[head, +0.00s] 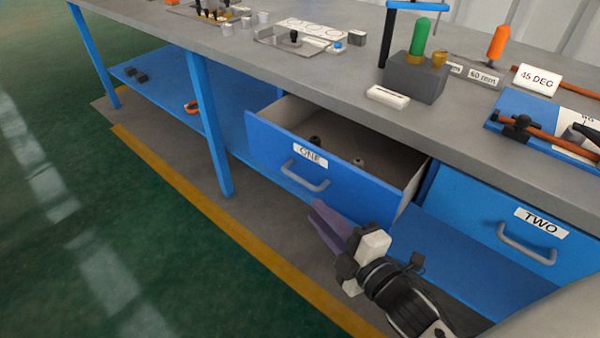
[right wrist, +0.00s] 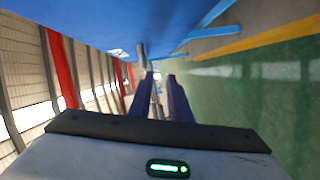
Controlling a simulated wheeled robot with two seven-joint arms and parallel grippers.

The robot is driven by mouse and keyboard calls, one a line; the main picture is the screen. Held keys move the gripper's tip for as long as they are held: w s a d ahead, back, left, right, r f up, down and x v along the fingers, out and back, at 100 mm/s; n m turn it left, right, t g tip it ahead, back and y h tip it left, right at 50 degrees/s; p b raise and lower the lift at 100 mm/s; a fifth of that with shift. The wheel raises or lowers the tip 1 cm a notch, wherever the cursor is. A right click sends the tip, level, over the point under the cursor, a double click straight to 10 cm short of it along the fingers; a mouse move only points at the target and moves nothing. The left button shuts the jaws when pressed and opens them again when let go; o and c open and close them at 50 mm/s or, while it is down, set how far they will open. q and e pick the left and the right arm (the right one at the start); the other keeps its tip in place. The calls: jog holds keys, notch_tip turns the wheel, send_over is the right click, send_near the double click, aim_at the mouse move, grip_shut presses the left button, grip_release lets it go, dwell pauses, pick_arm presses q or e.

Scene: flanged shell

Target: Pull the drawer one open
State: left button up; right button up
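The blue drawer one (head: 325,172) stands pulled out from under the grey workbench, its inside showing with a few small brownish items. Its white "ONE" label (head: 311,155) and grey bar handle (head: 304,177) are on its front. My right gripper (head: 322,215) is just in front of and below the drawer front, to the right of the handle, and looks apart from it. In the right wrist view its two fingers (right wrist: 159,82) are spread with nothing held between them. The handle (right wrist: 141,57) shows beyond the fingertips there. My left gripper is not in view.
The drawer labelled TWO (head: 500,226) is shut at the right. A blue bench leg (head: 211,125) stands left of drawer one. A lower blue shelf (head: 165,85) holds an orange ring (head: 192,107). Tools and blocks crowd the benchtop (head: 330,75). The green floor (head: 90,220) in front is clear.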

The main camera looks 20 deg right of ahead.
aim_at(302, 183)
notch_tip(302, 183, up, 4)
jog(key=m+g+p, duration=0.1)
jog(key=m+p, duration=0.1)
jog(key=m, duration=0.1)
jog(key=x, duration=0.6)
jog(key=b+x, duration=0.1)
jog(key=x, duration=0.3)
jog(key=shift+d, duration=0.25)
grip_shut()
